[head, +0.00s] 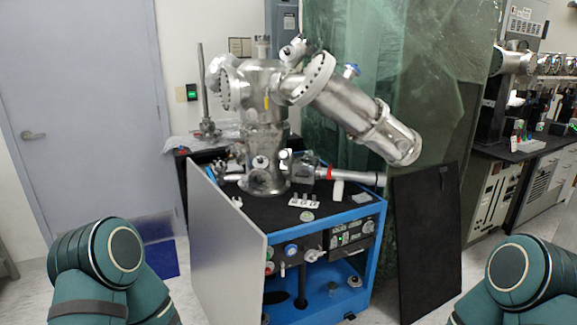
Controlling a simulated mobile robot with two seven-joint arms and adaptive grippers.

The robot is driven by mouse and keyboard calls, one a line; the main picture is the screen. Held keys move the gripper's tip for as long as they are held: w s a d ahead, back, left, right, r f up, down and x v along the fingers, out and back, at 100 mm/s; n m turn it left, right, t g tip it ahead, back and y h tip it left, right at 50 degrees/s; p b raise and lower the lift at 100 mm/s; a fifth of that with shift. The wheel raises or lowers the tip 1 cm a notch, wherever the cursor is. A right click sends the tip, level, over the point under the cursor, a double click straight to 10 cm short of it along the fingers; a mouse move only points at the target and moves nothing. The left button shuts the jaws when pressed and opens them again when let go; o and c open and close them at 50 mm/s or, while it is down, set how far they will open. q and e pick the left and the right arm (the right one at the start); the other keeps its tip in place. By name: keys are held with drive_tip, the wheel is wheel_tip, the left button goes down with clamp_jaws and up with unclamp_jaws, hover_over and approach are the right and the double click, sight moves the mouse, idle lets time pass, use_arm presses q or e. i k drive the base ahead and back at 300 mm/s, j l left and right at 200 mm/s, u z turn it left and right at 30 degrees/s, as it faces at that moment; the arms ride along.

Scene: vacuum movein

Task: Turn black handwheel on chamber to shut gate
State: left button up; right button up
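The shiny metal vacuum chamber (262,95) stands on a blue cart (377,245) in the middle of the head view. A wide metal tube (355,108) slopes down to the right from it. A narrower horizontal tube (352,176) with a red ring sticks out to the right lower down. A dark fitting (309,160) sits near the start of this tube, too small to tell whether it is the black handwheel. I cannot clearly pick out the handwheel or the gate. Teal links of my two arms show at the lower left and lower right; neither gripper is in view.
A grey panel (228,250) leans at the cart's left front, and a black panel (425,240) stands at its right. A grey door (85,100) is at the left, and a bench with equipment (530,150) is at the right. Floor shows between the panels and my arms.

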sight(284, 154)
drive_tip(key=i+l, duration=0.25)
drive_tip(key=i, duration=0.25)
drive_tip(key=i+l, duration=0.3)
drive_tip(key=i, duration=0.2)
